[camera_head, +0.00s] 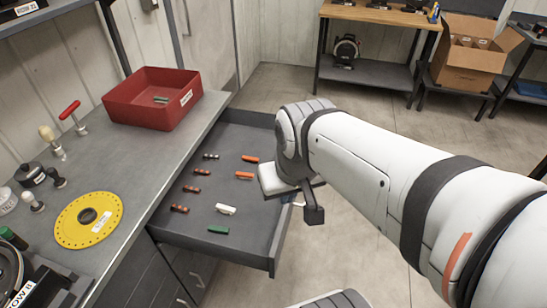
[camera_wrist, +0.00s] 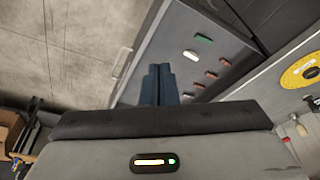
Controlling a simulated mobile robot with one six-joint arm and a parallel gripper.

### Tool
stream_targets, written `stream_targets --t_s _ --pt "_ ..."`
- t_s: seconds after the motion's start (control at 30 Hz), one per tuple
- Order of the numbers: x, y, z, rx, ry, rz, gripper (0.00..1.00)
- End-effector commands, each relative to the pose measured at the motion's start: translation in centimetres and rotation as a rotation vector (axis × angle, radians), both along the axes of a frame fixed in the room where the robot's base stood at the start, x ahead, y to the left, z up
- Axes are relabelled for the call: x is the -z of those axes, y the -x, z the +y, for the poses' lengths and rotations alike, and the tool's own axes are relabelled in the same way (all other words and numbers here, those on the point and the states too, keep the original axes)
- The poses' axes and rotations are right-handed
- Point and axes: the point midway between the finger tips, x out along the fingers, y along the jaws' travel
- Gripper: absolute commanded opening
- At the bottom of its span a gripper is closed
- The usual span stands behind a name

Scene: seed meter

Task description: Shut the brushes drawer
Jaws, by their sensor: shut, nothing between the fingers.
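The brushes drawer (camera_head: 224,150) is pulled out from under the grey workbench. It is grey, and several small brushes in orange, brown, white, green and black lie spread on its floor. In the wrist view the drawer (camera_wrist: 190,35) shows its front panel and a pale handle (camera_wrist: 121,62). My gripper (camera_head: 314,210) is at the right, outer side of the drawer, by its front panel. In the wrist view my gripper's dark fingers (camera_wrist: 160,85) are together and empty, overlapping the drawer front. I cannot tell whether they touch it.
A red bin (camera_head: 150,108), a yellow disc (camera_head: 88,220) and several knobbed tools stand on the workbench (camera_head: 140,165). More closed drawers are below. A cardboard box (camera_head: 465,65) and a wooden-topped table (camera_head: 380,13) stand at the back. The concrete floor between is clear.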

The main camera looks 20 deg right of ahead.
Motion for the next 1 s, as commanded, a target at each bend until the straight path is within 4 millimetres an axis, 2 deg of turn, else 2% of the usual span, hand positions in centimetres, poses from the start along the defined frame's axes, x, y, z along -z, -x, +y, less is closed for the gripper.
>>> stream_targets --t_s 0.3,0.37,0.47,0.57,0.67,0.87,1.0 --pt "0.1 0.0 0.0 0.006 -0.003 0.003 0.0" --pt "0.6 -0.2 -0.2 0.035 -0.017 0.016 0.0" --pt "2.5 -0.7 -0.5 0.145 -0.072 0.066 0.0" --pt "5.5 -1.8 -1.6 0.349 -0.175 0.149 0.0" --pt "9.1 -3.2 -3.7 0.624 -0.317 0.248 0.0" --pt "16.2 -5.8 -9.2 1.187 -0.637 0.425 0.0" --pt "20.5 -7.0 -13.8 1.527 -0.861 0.521 0.0"
